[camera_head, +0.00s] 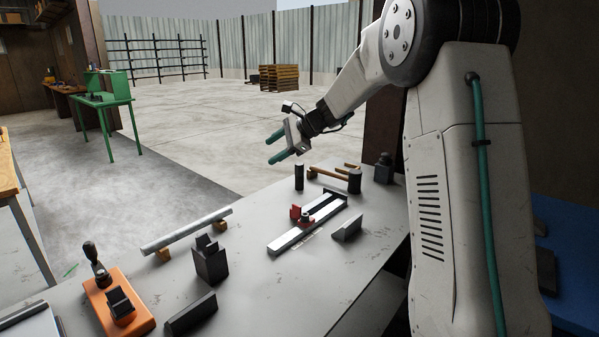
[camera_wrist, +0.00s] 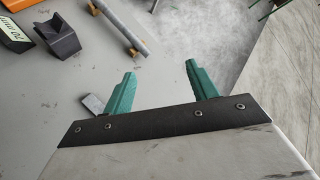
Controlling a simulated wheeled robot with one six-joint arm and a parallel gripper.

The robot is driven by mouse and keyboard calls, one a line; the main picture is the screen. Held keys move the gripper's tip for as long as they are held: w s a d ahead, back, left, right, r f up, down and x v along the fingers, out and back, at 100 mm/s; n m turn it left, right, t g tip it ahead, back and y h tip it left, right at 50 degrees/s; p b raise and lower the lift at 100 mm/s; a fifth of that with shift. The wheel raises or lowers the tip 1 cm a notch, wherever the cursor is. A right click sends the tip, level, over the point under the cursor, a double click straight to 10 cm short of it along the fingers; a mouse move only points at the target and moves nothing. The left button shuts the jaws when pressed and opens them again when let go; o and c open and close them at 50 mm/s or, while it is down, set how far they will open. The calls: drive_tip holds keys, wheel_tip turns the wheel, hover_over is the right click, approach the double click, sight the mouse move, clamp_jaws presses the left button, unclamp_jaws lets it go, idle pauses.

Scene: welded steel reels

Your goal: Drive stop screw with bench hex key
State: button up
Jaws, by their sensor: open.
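A slide rail with two pale bars (camera_head: 300,226) lies on the grey bench (camera_head: 265,285). A red stop block (camera_head: 296,212) sits on the rail with a dark round part on it. The stop screw is too small to make out, and I cannot pick out a hex key for sure. My gripper (camera_head: 276,147) is open and empty, with two green fingers, raised above the bench's far edge. The fingers show apart in the wrist view (camera_wrist: 156,85), with nothing between them.
A silver tube (camera_head: 187,231) rests on wooden blocks. A dark V-block (camera_head: 210,261), an orange-based fixture (camera_head: 117,309) and dark angled blocks (camera_head: 190,314) stand at the front left.

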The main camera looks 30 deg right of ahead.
drive_tip(key=w+d+f+m+t+h, duration=0.1)
drive_tip(key=w+d+f+m+t, duration=0.1)
drive_tip(key=w+d+f+m, duration=0.35)
drive_tip(key=w+d+f+m+t, duration=0.2)
drive_tip(key=w+d+f, duration=0.1)
drive_tip(key=w+d, duration=0.4)
drive_tip(key=m+t+h, duration=0.2)
drive_tip(key=m, duration=0.3)
approach(303, 167)
drive_tip(key=x, duration=0.4)
drive_tip(key=shift+w+d+r, duration=0.1)
drive_tip(key=shift+w+r, duration=0.1)
drive_tip(key=shift+w, duration=0.05)
drive_tip(key=shift+m, duration=0.35)
drive_tip(key=x, duration=0.7)
drive_tip(key=shift+w+f, duration=0.25)
drive_tip(key=shift+f, duration=0.05)
drive_tip(key=shift+a, duration=0.25)
drive_tip(key=c, duration=1.1)
